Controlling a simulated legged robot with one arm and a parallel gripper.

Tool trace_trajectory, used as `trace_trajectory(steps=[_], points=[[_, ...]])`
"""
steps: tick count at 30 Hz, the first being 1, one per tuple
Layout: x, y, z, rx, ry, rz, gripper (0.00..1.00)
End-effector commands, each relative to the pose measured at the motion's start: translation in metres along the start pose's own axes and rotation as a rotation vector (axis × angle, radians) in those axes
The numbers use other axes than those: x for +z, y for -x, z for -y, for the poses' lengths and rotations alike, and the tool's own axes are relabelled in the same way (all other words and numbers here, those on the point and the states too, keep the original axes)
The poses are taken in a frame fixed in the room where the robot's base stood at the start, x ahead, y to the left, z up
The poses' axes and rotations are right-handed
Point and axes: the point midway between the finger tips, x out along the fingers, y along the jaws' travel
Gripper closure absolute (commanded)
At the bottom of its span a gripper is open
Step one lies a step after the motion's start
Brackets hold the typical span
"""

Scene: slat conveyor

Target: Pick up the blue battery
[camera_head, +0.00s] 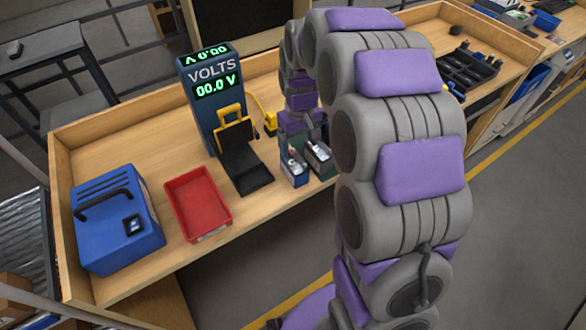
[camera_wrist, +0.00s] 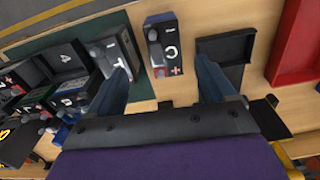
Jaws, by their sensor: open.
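The blue battery (camera_head: 294,172) stands on the bench, partly under my arm. In the wrist view the blue battery (camera_wrist: 158,50) shows its dark top with a red plus mark, lying between and beyond my two fingers. My gripper (camera_wrist: 162,66) is open and empty, with one finger on each side of the battery's line. In the head view my gripper (camera_head: 302,138) is above the battery, largely hidden by my arm. I cannot tell the exact height gap.
A grey battery (camera_wrist: 116,52) stands close left of the blue one in the wrist view, near my left finger. A black cradle (camera_head: 244,160) by the volts meter (camera_head: 212,98), a red tray (camera_head: 198,203) and a blue case (camera_head: 117,220) are farther left in the head view.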

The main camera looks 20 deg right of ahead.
Motion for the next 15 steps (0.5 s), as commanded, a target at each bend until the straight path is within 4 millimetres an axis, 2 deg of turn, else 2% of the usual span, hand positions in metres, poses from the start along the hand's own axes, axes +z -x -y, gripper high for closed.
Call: trace_trajectory(steps=[1,7,10,15], points=[[0.001,-0.013,0.002,-0.001,0.000,0.006,0.17],[-0.001,-0.049,0.011,0.007,0.001,0.010,0.17],[-0.003,-0.059,0.013,0.012,0.001,0.007,0.17],[-0.003,-0.066,0.011,0.009,0.001,0.004,0.17]])
